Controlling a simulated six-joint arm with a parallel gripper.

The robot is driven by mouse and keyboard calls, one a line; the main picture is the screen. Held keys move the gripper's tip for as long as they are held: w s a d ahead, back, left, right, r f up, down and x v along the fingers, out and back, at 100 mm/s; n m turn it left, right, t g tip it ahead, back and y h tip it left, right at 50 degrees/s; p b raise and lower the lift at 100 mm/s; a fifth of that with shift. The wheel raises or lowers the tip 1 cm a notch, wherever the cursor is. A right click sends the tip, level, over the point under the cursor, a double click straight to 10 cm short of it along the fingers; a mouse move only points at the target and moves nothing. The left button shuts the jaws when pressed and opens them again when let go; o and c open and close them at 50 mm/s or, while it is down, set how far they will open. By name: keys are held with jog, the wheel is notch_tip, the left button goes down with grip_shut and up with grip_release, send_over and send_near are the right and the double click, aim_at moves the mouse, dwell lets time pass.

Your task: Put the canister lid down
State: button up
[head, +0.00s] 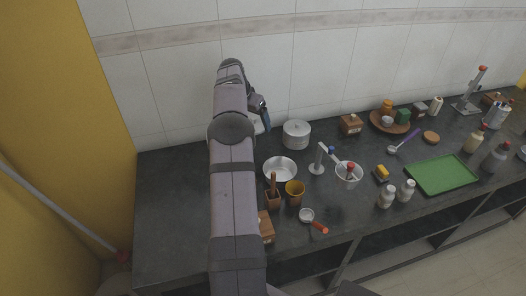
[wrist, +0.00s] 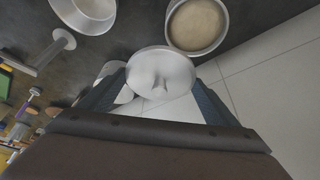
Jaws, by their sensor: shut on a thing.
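My gripper (wrist: 160,80) is shut on the round, pale steel canister lid (wrist: 152,62), with one finger at each side of its rim. The lid's small knob faces the camera. An open steel canister (wrist: 172,37) with a beige inside stands just beyond the lid, toward the upper right in the wrist view. In the head view my gripper (head: 264,112) is near the back wall, left of a lidded steel canister (head: 296,135). A pale shape (head: 258,127) shows below the gripper, mostly hidden by my arm; I cannot tell whether it is the lid or the open canister.
A white bowl (head: 280,161) stands in front of the lidded canister. The tiled wall (head: 180,90) is close behind. The dark counter's left end (head: 170,200) is clear.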

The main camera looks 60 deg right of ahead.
jog(key=shift+m+g, duration=0.3)
jog(key=shift+m, duration=0.6)
jog(key=s+d, duration=0.1)
jog(key=s+f, duration=0.1)
jog(key=s+d+f+b, duration=0.1)
jog(key=s, duration=0.1)
jog(key=shift+d, duration=0.35)
jog(key=p, duration=0.2)
send_near(268, 150)
jog(key=shift+d+x, duration=0.1)
jog(key=shift+x, duration=1.15)
jog(key=shift+d+x, duration=0.15)
jog(key=shift+x, duration=1.1)
jog(key=shift+f, duration=0.2)
jog(key=shift+f, duration=0.15)
jog(key=shift+f, duration=0.1)
jog(key=o, duration=1)
